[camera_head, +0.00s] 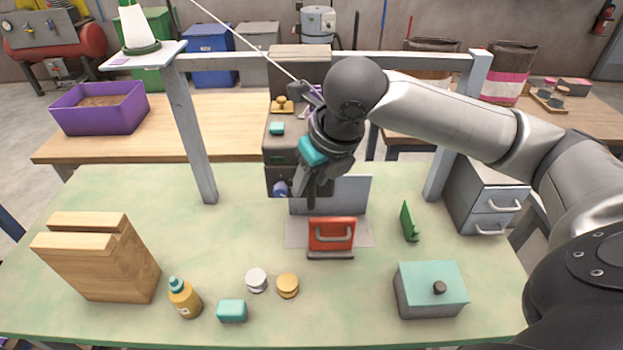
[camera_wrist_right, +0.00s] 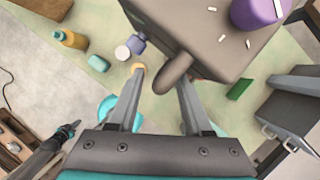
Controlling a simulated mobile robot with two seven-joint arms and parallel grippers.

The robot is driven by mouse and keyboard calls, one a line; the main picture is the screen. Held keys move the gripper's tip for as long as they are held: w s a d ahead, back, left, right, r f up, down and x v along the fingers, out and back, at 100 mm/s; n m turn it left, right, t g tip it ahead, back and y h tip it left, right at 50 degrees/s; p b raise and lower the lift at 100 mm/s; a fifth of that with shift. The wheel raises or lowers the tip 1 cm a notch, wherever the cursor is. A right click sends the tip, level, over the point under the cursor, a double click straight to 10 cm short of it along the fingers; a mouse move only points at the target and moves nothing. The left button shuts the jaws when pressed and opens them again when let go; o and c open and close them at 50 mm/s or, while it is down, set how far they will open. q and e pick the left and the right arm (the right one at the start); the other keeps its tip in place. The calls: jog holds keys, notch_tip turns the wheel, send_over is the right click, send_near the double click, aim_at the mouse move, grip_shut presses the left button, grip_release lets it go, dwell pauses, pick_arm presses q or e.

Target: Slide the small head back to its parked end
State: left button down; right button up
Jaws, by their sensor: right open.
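My right gripper (camera_head: 305,190) is over the green table, in front of the dark machine (camera_head: 283,150). In the right wrist view its two fingers (camera_wrist_right: 162,78) are apart. A grey rounded knob (camera_wrist_right: 174,72) on a dark box (camera_wrist_right: 190,35) shows in the gap between them; contact cannot be told. A red block with a grey handle (camera_head: 331,234) stands on a grey plate below the gripper. I cannot tell for certain which part is the small head. A dark arm end (camera_wrist_right: 60,137) at lower left of the wrist view looks like my left gripper; its jaws are unclear.
A wooden block (camera_head: 100,262), yellow bottle (camera_head: 184,298), teal block (camera_head: 232,311), two small round pieces and a teal-lidded box (camera_head: 430,289) stand on the table. A grey frame post (camera_head: 196,140) and drawers (camera_head: 487,195) flank the machine.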

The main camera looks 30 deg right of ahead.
grip_shut()
dwell(1.3)
